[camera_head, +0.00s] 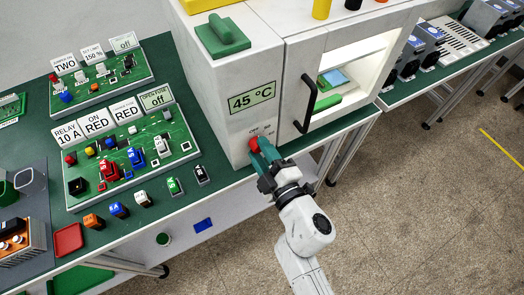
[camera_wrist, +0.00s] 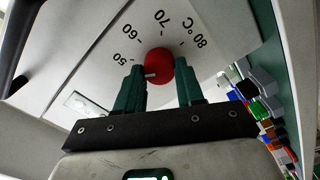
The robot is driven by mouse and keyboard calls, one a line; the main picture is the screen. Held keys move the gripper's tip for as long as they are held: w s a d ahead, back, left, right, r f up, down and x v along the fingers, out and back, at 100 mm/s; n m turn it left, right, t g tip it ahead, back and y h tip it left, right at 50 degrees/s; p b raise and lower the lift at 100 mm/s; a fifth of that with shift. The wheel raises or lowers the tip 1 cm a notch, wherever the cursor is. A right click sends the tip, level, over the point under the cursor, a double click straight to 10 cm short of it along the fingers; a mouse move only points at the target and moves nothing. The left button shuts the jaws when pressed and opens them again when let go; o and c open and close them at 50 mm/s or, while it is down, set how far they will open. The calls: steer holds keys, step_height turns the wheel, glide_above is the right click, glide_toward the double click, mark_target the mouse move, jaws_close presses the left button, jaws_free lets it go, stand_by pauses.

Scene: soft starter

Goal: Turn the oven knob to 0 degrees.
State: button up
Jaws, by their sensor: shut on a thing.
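The oven (camera_head: 262,75) is a white box standing on the green bench, with a display (camera_head: 252,98) reading 45 °C. Its red knob (camera_head: 254,144) is low on the front face, below the display. In the wrist view the knob (camera_wrist: 159,66) has a pale mark at its left edge, and printed marks 50, 60, 70 and 80 °C curve around it. My gripper (camera_head: 263,155) is at the knob, its two green fingers (camera_wrist: 158,88) on either side of it and shut on it. The finger contact is partly hidden in the head view.
The oven door (camera_head: 345,75) with its black handle (camera_head: 306,103) is right of the knob. Circuit boards (camera_head: 130,158) and several loose coloured parts lie on the bench to the left. The floor (camera_head: 420,200) in front is clear.

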steer(key=n, duration=0.6)
steer(key=shift+f+b, duration=0.2)
steer(key=shift+b, duration=0.15)
steer(key=shift+s, duration=0.1)
steer(key=o, duration=1)
steer(key=shift+o, duration=0.2)
steer(key=b+v, duration=0.1)
steer(key=v, duration=0.9)
steer(key=shift+s+d, duration=0.25)
steer(key=shift+s, duration=0.05)
